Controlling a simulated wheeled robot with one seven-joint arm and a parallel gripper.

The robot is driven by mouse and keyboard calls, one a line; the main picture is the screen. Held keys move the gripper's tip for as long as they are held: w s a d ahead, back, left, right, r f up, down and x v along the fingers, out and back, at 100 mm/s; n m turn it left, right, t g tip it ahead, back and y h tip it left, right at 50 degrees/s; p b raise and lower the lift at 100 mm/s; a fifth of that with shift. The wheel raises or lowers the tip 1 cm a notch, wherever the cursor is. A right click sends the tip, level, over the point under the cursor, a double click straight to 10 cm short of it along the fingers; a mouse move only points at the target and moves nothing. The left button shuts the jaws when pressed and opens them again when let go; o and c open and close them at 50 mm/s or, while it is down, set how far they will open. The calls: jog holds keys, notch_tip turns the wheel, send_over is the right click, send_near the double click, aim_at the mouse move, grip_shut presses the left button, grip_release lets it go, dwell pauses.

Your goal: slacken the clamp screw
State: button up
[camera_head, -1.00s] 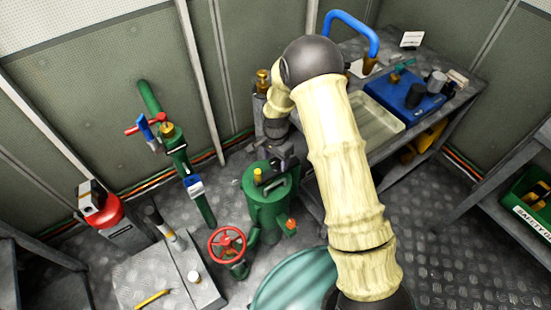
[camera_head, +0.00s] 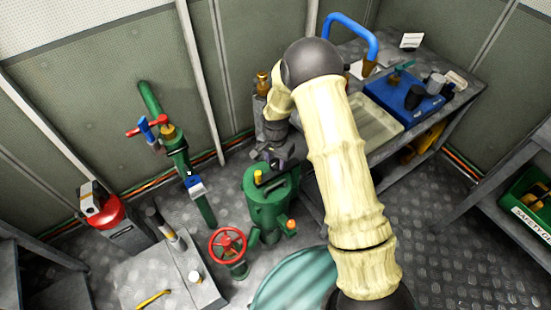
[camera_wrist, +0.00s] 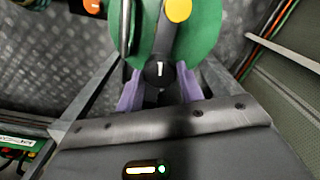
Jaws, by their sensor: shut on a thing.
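The clamp screw appears to be the round black knob with a white mark (camera_wrist: 158,72) on the lid of the green filter housing (camera_head: 262,212). In the wrist view it sits between the two purple fingertips of my gripper (camera_wrist: 159,88), which is shut on it. The green lid (camera_wrist: 202,30) lies behind it, with a dark bar (camera_wrist: 125,40) beside the knob and a yellow cap (camera_wrist: 178,10) beyond. In the head view my gripper (camera_head: 274,163) reaches the top of the housing from behind, and the knob itself cannot be made out there.
A red handwheel (camera_head: 227,245) stands left of the housing, and an orange cap (camera_head: 291,225) is on its right. A green pipe with a red-handled valve (camera_head: 168,132) is on the wall. A bench with a tray (camera_head: 370,128) and blue mat (camera_head: 385,92) stands right.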

jog(key=n+p, duration=0.1)
jog(key=n, duration=0.3)
jog(key=shift+r+p, duration=0.15)
jog(key=shift+p, duration=0.2)
jog(key=n+p, duration=0.1)
jog(key=n, duration=0.4)
jog(key=shift+w, duration=0.1)
jog(key=n+p, duration=0.1)
jog(key=n, duration=0.3)
jog(key=shift+n+p, duration=0.3)
jog(key=shift+p, duration=0.1)
jog(key=n+p, duration=0.1)
jog(key=n, duration=0.2)
jog(key=shift+n, duration=0.3)
jog(key=n+p, duration=0.1)
jog(key=n, duration=0.3)
jog(key=shift+n, duration=0.3)
jog(key=n+p, duration=0.1)
jog(key=n, duration=0.2)
jog(key=shift+a, duration=0.1)
jog(key=n+p, duration=0.1)
jog(key=n, duration=0.4)
jog(key=shift+p, duration=0.3)
jog(key=shift+n+p, duration=0.5)
jog(key=shift+n, duration=1.5)
